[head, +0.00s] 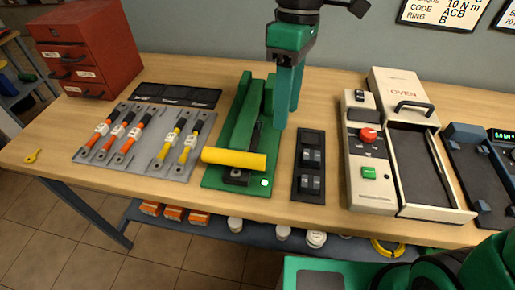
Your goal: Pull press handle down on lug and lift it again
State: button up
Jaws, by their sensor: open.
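The green press (243,112) stands on a green base plate mid-bench. Its yellow handle (233,158) is a thick bar lying crosswise at the front, low over the base plate. A dark block (236,176) shows just below the handle. The lug cannot be made out; the handle and press arm cover the area where the jaws meet. My gripper (287,118) points down just right of the press, behind the handle's right end. Its two teal fingers are seen nearly edge-on, apart and empty. It does not appear to touch the handle.
A grey tray (145,168) of orange and yellow cables lies left of the press. A black switch panel (309,160) and the oven (360,165) stand to the right. A red drawer cabinet (88,45) is back left. Bare bench shows along the front edge.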

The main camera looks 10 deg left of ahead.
aim_at(257, 155)
jog(key=s+a+n, duration=0.3)
jog(key=a, duration=0.2)
jog(key=f, duration=0.3)
jog(key=s+f, duration=0.1)
jog(key=f, duration=0.5)
jog(key=shift+s+f, duration=0.3)
grip_shut()
jog(key=shift+r, duration=0.15)
